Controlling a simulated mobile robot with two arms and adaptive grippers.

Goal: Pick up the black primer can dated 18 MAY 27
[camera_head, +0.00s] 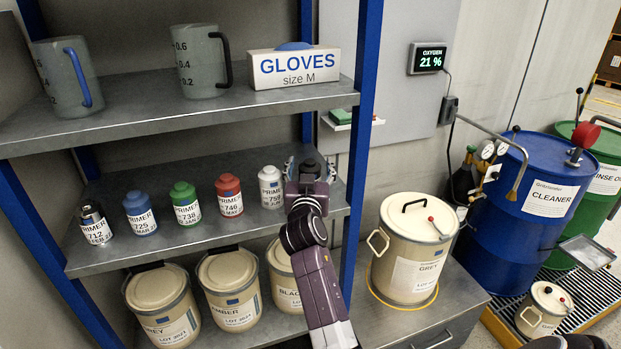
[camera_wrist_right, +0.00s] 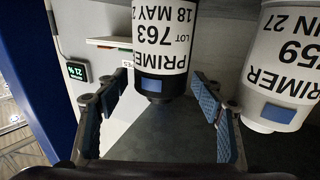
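The black primer can (camera_wrist_right: 160,45) shows upside down in the right wrist view, its white label reading LOT 763 and 18 MAY 2-, the last digit cut off. In the head view its dark top (camera_head: 310,168) shows at the right end of the middle shelf, the rest hidden by my gripper. My right gripper (camera_head: 309,178) is open at this can. In the right wrist view its blue-padded fingers (camera_wrist_right: 160,82) stand on either side of the can's dark cap end, with gaps on both sides. My left gripper is not in view.
A white primer can (camera_head: 270,186) marked 759 stands close beside the black one; it also shows in the wrist view (camera_wrist_right: 285,60). Red (camera_head: 229,196), green (camera_head: 185,204), blue (camera_head: 139,214) and silver (camera_head: 95,222) cans follow leftward. A blue shelf post (camera_head: 362,130) is at right.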

